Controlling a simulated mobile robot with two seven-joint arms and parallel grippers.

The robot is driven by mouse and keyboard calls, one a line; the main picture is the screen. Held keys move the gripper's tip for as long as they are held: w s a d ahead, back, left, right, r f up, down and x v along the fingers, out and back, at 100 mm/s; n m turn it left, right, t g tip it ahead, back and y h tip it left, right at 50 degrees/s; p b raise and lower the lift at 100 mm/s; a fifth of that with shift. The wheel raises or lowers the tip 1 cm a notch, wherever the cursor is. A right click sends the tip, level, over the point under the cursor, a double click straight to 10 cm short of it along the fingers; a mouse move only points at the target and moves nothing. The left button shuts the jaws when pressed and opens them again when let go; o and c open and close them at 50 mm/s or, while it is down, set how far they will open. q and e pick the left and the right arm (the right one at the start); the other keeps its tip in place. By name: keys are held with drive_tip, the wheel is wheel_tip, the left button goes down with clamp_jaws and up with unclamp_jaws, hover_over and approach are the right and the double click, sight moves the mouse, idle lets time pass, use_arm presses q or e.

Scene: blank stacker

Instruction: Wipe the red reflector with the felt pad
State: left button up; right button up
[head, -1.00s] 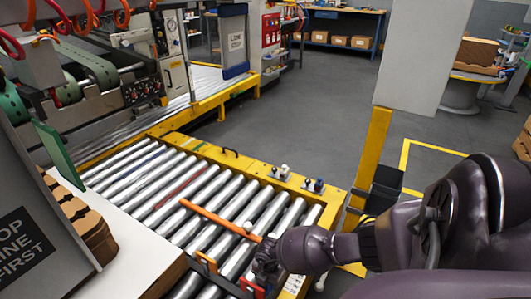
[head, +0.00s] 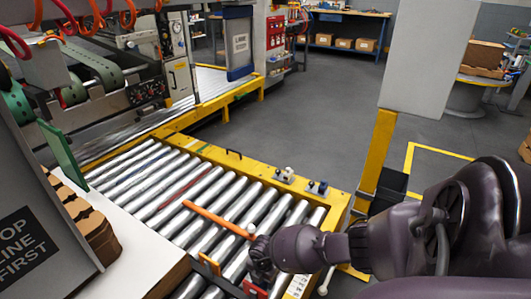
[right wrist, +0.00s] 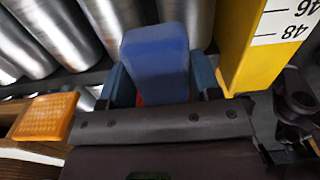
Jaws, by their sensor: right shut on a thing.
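My right gripper (head: 262,276) is at the near end of the roller conveyor, close above the red reflector (head: 254,290). In the right wrist view the gripper (right wrist: 160,85) is shut on a blue block, which I take to be the felt pad (right wrist: 155,58). A little red shows beside the lower part of the pad; most of the reflector is hidden there by the pad and gripper. I cannot tell whether pad and reflector touch. My left gripper is not in view.
An orange reflector (head: 209,264) stands left of the red one and also shows in the right wrist view (right wrist: 45,117). An orange bar (head: 217,219) lies across the rollers (head: 150,193). A yellow rail (right wrist: 247,55) with a scale runs close right of the gripper.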

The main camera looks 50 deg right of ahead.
drive_tip(key=shift+w+a+b, duration=0.1)
drive_tip(key=shift+w+b, duration=0.25)
drive_tip(key=shift+w, duration=1.3)
drive_tip(key=shift+w+a+r+p, duration=0.1)
drive_tip(key=shift+r+p, duration=0.75)
drive_tip(key=shift+r, duration=0.45)
drive_tip(key=shift+s+r+p, duration=0.1)
drive_tip(key=shift+s+p, duration=0.5)
drive_tip(key=shift+s, duration=1.05)
drive_tip(key=shift+s+f+p, duration=0.2)
drive_tip(key=shift+s+p, duration=0.2)
drive_tip(key=shift+s, duration=0.05)
drive_tip(key=shift+s+d+r+p, duration=0.1)
drive_tip(key=shift+s+p, duration=0.2)
drive_tip(key=shift+s, duration=0.25)
drive_tip(key=shift+s+d+r+p, duration=0.1)
drive_tip(key=shift+s+p, duration=0.15)
drive_tip(key=shift+s, duration=0.25)
drive_tip(key=shift+s+d+f, duration=0.1)
drive_tip(key=shift+s+f, duration=0.05)
drive_tip(key=shift+s, duration=0.45)
drive_tip(key=shift+w+f, duration=0.1)
drive_tip(key=shift+w, duration=0.5)
use_arm(q)
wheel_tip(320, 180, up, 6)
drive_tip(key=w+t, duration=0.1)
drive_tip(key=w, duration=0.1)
drive_tip(key=shift+b, duration=0.3)
use_arm(e)
drive_tip(key=shift+w, duration=1.3)
